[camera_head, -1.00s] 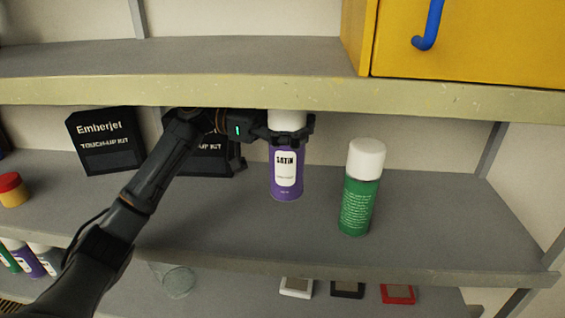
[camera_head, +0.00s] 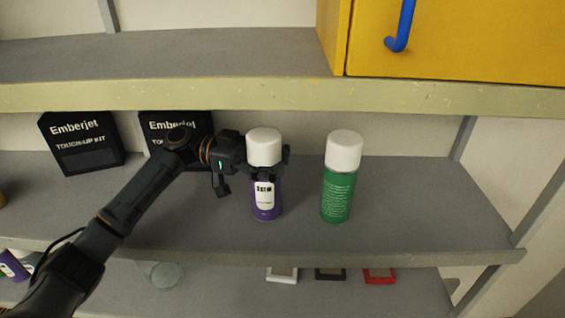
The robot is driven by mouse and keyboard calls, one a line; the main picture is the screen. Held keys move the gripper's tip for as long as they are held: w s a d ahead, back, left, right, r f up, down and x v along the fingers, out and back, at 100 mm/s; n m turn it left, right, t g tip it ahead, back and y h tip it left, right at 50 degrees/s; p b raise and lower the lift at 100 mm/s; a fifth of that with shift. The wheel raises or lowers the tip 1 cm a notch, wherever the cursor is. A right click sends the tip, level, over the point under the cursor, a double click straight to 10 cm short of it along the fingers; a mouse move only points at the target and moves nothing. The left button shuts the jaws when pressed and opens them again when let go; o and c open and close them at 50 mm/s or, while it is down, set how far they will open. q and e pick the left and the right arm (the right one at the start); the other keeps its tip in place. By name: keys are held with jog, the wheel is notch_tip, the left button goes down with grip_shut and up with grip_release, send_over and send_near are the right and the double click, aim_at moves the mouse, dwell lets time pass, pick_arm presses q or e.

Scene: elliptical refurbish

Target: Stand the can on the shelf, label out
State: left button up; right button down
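A purple spray can (camera_head: 266,206) with a white cap and a white label stands upright at the middle shelf (camera_head: 400,225). Its label faces out toward me. My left gripper (camera_head: 270,160) is around the can just below the cap, with its fingers closed on it. The can's base appears to be at the shelf surface, but I cannot tell for certain that it touches. A green spray can (camera_head: 337,196) with a white cap stands upright to its right, with small text facing out. My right gripper is not in view.
Two black Emberjet touch-up kits (camera_head: 78,142) stand at the back left, one partly behind my arm. A yellow cabinet (camera_head: 450,45) with a blue handle (camera_head: 402,25) is on the upper shelf (camera_head: 200,92). A glass jar (camera_head: 164,274) and small framed items (camera_head: 379,275) sit below. The middle shelf's right end is clear.

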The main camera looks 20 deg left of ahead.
aim_at(250, 158)
pick_arm(q)
jog(key=o, duration=0.7)
jog(key=a+b, duration=0.3)
jog(key=a, duration=0.3)
jog(key=shift+a+b, duration=0.3)
jog(key=shift+a+r, duration=0.1)
jog(key=shift+a, duration=0.3)
